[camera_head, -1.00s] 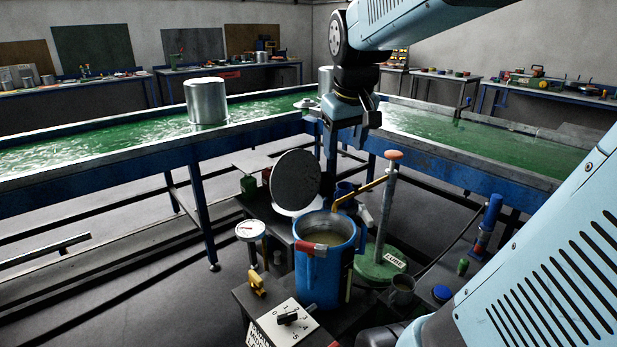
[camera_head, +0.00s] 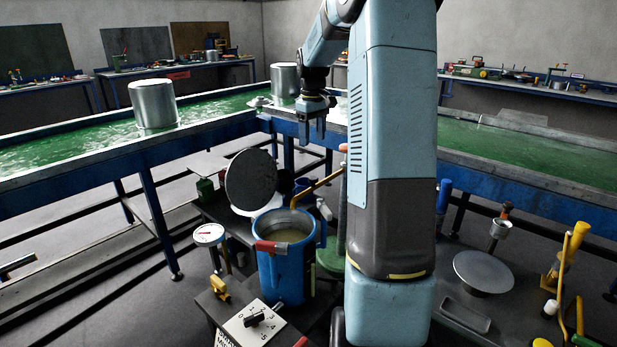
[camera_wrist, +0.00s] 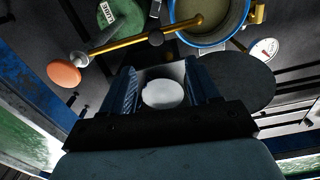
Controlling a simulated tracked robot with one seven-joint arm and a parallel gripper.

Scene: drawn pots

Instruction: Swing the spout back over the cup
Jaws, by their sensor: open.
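The brass spout (camera_head: 318,188) runs from behind my arm to the blue pot (camera_head: 283,265). In the wrist view the spout (camera_wrist: 118,44) crosses the picture, with a dark knob on it, and its end lies over the pot's rim and opening (camera_wrist: 212,12). Its post, with an orange knob (camera_wrist: 64,73), stands by the green base marked LUBE (camera_wrist: 122,18); my arm hides most of it in the head view. I cannot see the cup now. My gripper (camera_head: 313,132) is open, empty and above and behind the pot, apart from the spout; it also shows in the wrist view (camera_wrist: 167,75).
A dark round lid (camera_head: 251,180) stands tilted behind the pot. A long green-topped trough (camera_head: 90,140) runs behind. A pale disc (camera_wrist: 162,93) shows between my fingers.

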